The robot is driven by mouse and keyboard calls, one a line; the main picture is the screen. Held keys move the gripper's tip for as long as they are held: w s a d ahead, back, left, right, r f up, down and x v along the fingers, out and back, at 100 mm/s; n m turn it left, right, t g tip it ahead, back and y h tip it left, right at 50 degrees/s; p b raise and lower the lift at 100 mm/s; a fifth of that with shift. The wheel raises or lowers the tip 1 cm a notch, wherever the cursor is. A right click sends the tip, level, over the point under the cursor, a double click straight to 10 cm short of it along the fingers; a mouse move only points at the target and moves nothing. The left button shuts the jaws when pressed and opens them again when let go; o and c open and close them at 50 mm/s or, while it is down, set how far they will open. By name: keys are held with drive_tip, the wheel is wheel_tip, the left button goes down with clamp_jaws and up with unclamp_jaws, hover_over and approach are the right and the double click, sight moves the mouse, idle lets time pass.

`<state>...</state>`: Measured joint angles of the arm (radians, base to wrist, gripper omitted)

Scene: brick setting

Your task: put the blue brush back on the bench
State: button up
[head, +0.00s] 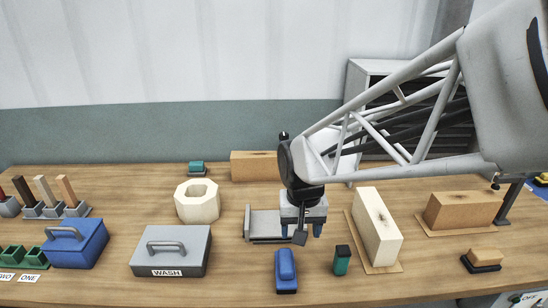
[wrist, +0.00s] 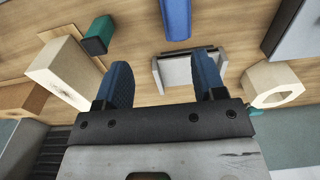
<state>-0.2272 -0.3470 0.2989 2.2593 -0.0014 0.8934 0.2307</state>
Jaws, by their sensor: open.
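The blue brush (head: 286,266), a rounded blue block on a dark base, rests on the wooden bench (head: 225,285) near its front edge. It also shows at the top of the wrist view (wrist: 175,18), partly cut off by the frame. My gripper (head: 301,232) points down above the bench, behind the brush, with nothing seen between its fingers. In the wrist view the two blue fingers (wrist: 163,85) are spread wide, and the brush lies beyond them, apart from them.
A grey bracket (head: 262,223) stands beside and below my gripper. A teal-and-dark block (head: 342,262) and a tall pale block (head: 377,228) stand to the right. A grey WASH box (head: 170,251) and an octagonal ring (head: 197,203) stand left. Bare bench lies between the WASH box and the brush.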

drive_tip(key=s+d+r+t, duration=0.1)
drive_tip(key=s+d+r, duration=0.2)
drive_tip(key=s+d, duration=0.2)
drive_tip(key=s+d+r+t, duration=0.1)
drive_tip(key=s+d+r, duration=0.2)
drive_tip(key=s, duration=0.6)
drive_tip(key=d, duration=0.2)
drive_tip(key=shift+s+d+r, duration=0.3)
drive_tip(key=shift+s+r, duration=0.05)
drive_tip(key=shift+r, duration=0.05)
